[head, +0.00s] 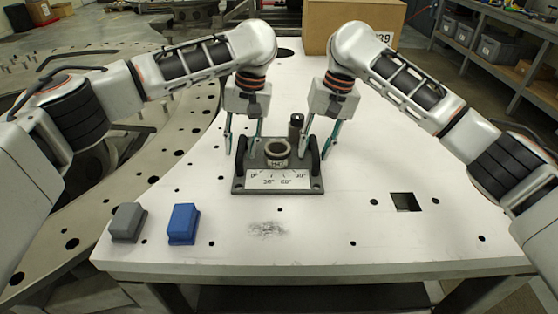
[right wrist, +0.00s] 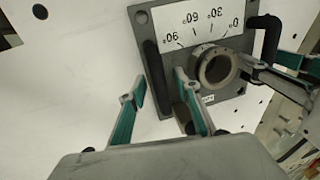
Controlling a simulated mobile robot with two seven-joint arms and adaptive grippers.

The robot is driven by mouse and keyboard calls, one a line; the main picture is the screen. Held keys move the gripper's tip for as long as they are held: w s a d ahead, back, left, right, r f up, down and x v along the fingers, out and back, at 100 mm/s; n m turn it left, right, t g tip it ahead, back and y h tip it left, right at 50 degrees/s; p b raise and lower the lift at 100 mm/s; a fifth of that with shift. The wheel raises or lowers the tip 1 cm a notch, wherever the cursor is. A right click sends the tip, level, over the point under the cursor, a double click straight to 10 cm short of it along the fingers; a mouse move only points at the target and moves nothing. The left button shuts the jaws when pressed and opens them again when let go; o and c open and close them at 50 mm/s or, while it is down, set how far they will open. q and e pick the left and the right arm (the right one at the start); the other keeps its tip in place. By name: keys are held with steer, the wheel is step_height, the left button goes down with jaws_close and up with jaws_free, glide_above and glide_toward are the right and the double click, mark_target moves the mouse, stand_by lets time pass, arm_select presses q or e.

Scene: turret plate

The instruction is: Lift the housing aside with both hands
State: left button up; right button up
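The housing (head: 313,187) is a dark grey plate with a white degree scale, a round metal ring and an upright black handle at each side. It sits flat on the white table, and it also shows in the right wrist view (right wrist: 176,84). My left gripper (head: 243,147) is open, its fingers apart on either side of the left handle (head: 241,155). My right gripper (head: 318,150) is open, its fingers on either side of the right handle (head: 315,158). In the right wrist view, the fingers look spread and empty; I cannot tell whether they touch the handle.
A short black cylinder (head: 296,124) stands just behind the ring. A grey block (head: 127,222) and a blue block (head: 183,223) lie front left. A square hole (head: 405,202) is at the right. A cardboard box (head: 350,22) stands at the back. The right side is mostly clear.

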arm_select(q)
steer(key=shift+f, duration=0.15)
arm_select(e)
steer(key=shift+a+f, duration=0.1)
arm_select(q)
jaws_close()
arm_select(e)
jaws_close()
arm_select(q)
steer(key=shift+w+r, duration=0.1)
steer(key=shift+r, duration=0.1)
arm_select(e)
steer(key=shift+w, duration=0.1)
arm_select(q)
steer(key=shift+r, duration=0.1)
arm_select(e)
steer(key=shift+r, duration=0.3)
